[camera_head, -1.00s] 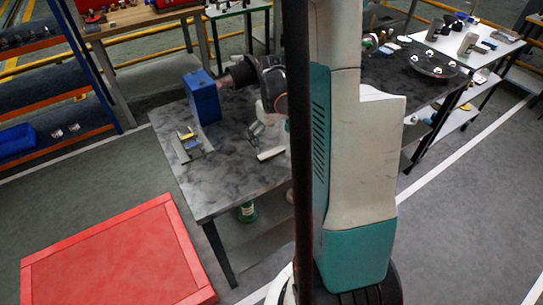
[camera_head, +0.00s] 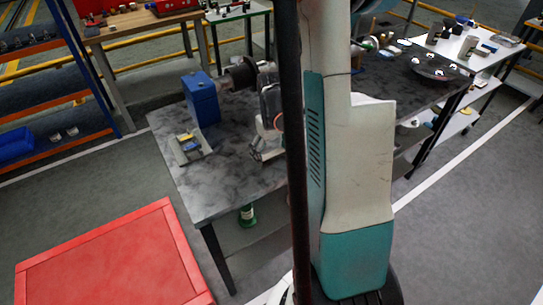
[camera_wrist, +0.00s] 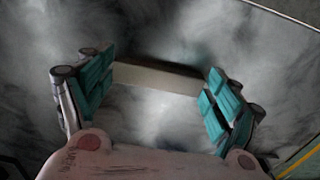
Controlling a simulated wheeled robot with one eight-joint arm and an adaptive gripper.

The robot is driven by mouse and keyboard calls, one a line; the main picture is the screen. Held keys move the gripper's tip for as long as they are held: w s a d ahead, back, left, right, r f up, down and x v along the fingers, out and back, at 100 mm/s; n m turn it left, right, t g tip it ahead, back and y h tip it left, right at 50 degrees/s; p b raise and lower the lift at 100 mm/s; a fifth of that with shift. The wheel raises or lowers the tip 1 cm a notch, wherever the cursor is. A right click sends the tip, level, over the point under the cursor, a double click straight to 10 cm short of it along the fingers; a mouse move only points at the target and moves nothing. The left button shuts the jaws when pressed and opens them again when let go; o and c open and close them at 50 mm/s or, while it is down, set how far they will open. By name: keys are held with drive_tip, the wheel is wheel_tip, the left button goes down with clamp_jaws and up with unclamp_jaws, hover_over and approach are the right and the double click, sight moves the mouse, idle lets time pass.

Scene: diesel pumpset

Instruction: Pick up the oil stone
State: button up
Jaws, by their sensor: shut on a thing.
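The oil stone, a pale grey-white bar (camera_wrist: 158,77), lies crosswise between the two teal-padded fingers in the wrist view. My gripper (camera_wrist: 160,88) is shut on it, with one finger at each end of the bar. In the head view my gripper (camera_head: 262,153) is low over the grey marbled table (camera_head: 225,190), near its right part. The stone is hard to make out there, mostly hidden by the fingers. I cannot tell whether it touches the tabletop.
A blue box (camera_head: 202,99) stands at the table's back left. A small grey tray (camera_head: 190,151) with yellow and blue pieces lies in front of it. A green bottle (camera_head: 247,215) is under the table. A red platform (camera_head: 115,262) is at lower left. The front tabletop is clear.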

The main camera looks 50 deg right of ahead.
sight(272, 155)
wheel_tip(272, 155, up, 20)
drive_tip(key=p, duration=0.7)
